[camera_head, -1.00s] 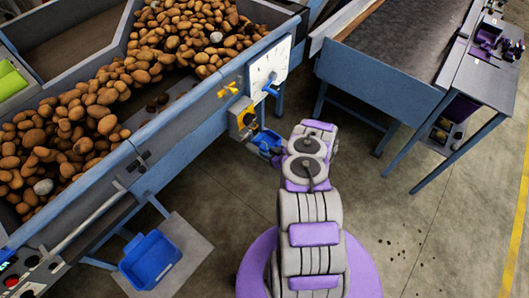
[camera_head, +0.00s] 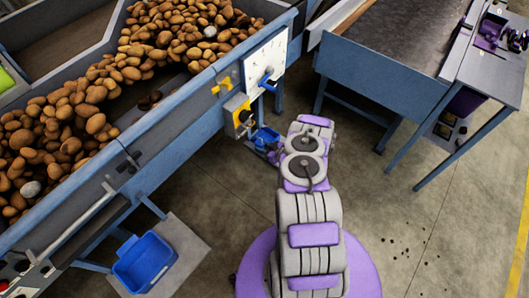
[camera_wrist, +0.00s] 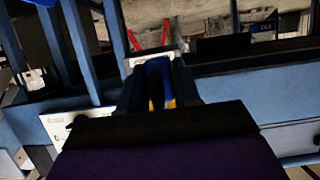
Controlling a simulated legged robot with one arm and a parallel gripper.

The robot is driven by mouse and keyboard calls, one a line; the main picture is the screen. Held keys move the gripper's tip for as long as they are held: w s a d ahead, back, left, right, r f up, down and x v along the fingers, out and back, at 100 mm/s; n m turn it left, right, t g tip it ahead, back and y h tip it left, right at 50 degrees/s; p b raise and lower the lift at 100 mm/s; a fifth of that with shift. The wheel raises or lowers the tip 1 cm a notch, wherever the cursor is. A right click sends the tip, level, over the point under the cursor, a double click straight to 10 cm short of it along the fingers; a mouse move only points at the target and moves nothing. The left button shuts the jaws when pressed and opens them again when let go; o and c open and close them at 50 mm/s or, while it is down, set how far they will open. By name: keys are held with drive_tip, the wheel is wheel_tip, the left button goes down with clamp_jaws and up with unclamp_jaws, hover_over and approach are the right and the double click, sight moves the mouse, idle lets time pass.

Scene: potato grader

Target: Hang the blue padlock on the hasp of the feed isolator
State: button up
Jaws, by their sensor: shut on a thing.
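The feed isolator (camera_head: 238,115) is a grey and yellow box with a dark knob on the side of the blue potato hopper. My gripper (camera_head: 266,141) is just right of and below it in the head view. It is shut on the blue padlock (camera_head: 263,136), which appears close to the isolator's lower right; contact cannot be told. In the wrist view, a blue and yellow shape, apparently the padlock (camera_wrist: 158,78), shows between the dark fingers of my gripper (camera_wrist: 158,92). The hasp is too small or hidden to make out.
The potato hopper (camera_head: 190,113) fills the left. A blue bin (camera_head: 145,262) stands on the floor.

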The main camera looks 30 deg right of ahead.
drive_tip(key=shift+w+f, duration=0.15)
drive_tip(key=shift+w, duration=0.25)
drive_tip(key=shift+w+a+b, duration=0.2)
drive_tip(key=shift+w+b, duration=0.05)
drive_tip(key=shift+b, duration=0.25)
drive_tip(key=shift+w+a+b, duration=0.75)
drive_tip(key=shift+w+a, duration=0.1)
drive_tip(key=shift+a, duration=0.15)
drive_tip(key=w+b, duration=0.3)
drive_tip(key=shift+w, duration=0.2)
drive_tip(key=shift+b+x, duration=0.7)
drive_tip(key=shift+x, duration=0.2)
